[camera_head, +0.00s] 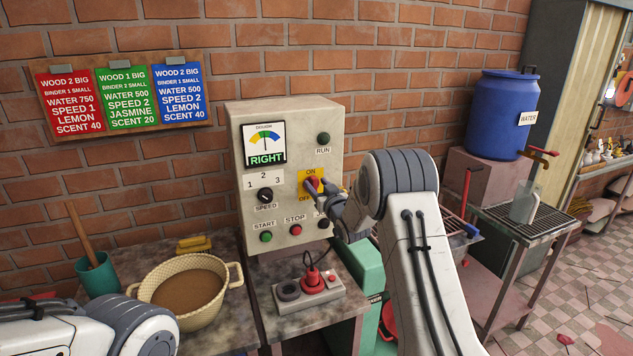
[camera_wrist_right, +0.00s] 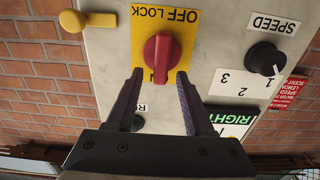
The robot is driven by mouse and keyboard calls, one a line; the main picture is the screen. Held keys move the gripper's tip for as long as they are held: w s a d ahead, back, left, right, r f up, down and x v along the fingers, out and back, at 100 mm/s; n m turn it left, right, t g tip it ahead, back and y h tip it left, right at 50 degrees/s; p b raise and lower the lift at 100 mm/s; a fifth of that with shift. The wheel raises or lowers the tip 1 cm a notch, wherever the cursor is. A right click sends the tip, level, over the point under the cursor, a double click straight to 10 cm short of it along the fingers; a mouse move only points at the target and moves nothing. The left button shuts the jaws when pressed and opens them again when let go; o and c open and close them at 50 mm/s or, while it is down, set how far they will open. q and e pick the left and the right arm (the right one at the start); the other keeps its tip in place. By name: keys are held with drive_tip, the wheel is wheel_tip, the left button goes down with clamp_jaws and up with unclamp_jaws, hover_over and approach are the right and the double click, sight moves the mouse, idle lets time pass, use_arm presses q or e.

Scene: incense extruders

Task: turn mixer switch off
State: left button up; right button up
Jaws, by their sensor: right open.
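The mixer switch (camera_head: 313,184) is a red rotary knob on a yellow plate marked ON and OFF, on the front of the beige control box (camera_head: 287,112). In the right wrist view, which is upside down, the knob (camera_wrist_right: 160,52) has its ridge roughly upright, in line with the OFF LOCK and ON labels. My right gripper (camera_head: 326,192) is at the plate. Its fingers (camera_wrist_right: 159,75) are open, one on each side of the knob's lower end in that view, with gaps visible. Whether they touch it is unclear. My left gripper is out of view.
A speed dial (camera_head: 265,195) and start button (camera_head: 266,237), stop button (camera_head: 296,230) and run lamp (camera_head: 323,139) are near the switch. A yellow knob (camera_wrist_right: 73,21) sticks out from the box side. A basin (camera_head: 178,313) and a red-button pendant (camera_head: 311,281) are below.

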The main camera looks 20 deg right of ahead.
drive_tip(key=shift+w, duration=0.25)
clamp_jaws()
